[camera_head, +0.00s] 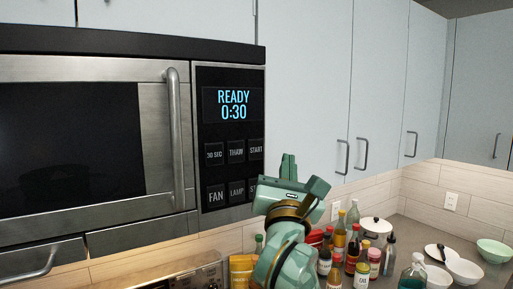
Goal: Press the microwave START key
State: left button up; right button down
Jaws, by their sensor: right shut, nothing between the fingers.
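The microwave (90,66) hangs under the upper cabinets at the left, with its door closed. Its display (233,105) reads READY 0:30. The START key (256,149) is at the right end of the upper key row and is uncovered. My right gripper (288,160) is shut and empty, fingers pointing up, to the right of and slightly below the START key in the picture. Its gap to the panel in depth is hard to judge. My right gripper's body partly hides the lower right key (254,189), which shows only "ST". My left gripper is out of view.
The other keys, 30 SEC (214,154), THAW (236,152), FAN (216,195) and LAMP (237,191), sit close together. The door handle (176,138) stands out left of the panel. Several bottles (353,250) and bowls (464,271) crowd the counter below right.

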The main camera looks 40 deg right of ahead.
jog(key=b, duration=0.2)
send_near(263, 143)
notch_tip(263, 143, up, 2)
jog(key=w+d, duration=0.1)
jog(key=d, duration=0.2)
jog(key=shift+w+r, duration=0.2)
jog(key=shift+w, duration=0.5)
jog(key=shift+w, duration=0.1)
dwell(1.3)
jog(key=shift+w, duration=0.3)
